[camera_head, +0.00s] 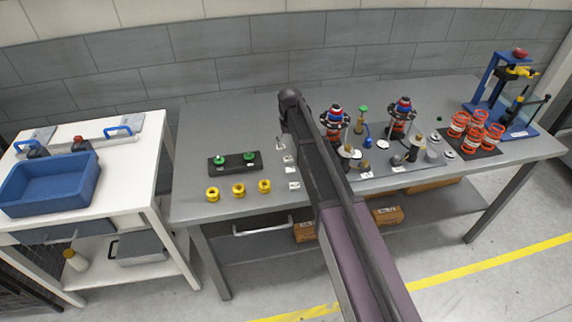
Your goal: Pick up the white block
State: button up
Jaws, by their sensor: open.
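Several small white pieces lie in a short column on the grey workbench just left of my arm. One pale piece (288,160) is at the back and another (294,185) is nearer the front edge. They are too small to tell which is the white block and which are labels. A pale upright item (281,143) stands behind them, close to the arm. My dark arm reaches from the bottom of the view across the bench and hides part of its middle. I cannot make out my gripper's fingers.
Yellow rings (238,190) and a black tray (235,163) with green-topped parts are left of the white pieces. Red-and-black assemblies (402,115), orange cylinders (467,130) and a blue press (490,90) stand right. A white cart (130,190) with a blue bin (50,187) is far left.

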aim_at(288, 158)
jog(key=shift+f+b, duration=0.6)
jog(key=shift+f, duration=0.3)
jog(key=shift+f, duration=0.15)
jog(key=f+b, duration=0.3)
jog(key=shift+s+a, duration=0.2)
jog(key=shift+s, duration=0.1)
jog(key=shift+f+b, duration=0.95)
jog(key=shift+b, duration=0.1)
jog(key=c, duration=1)
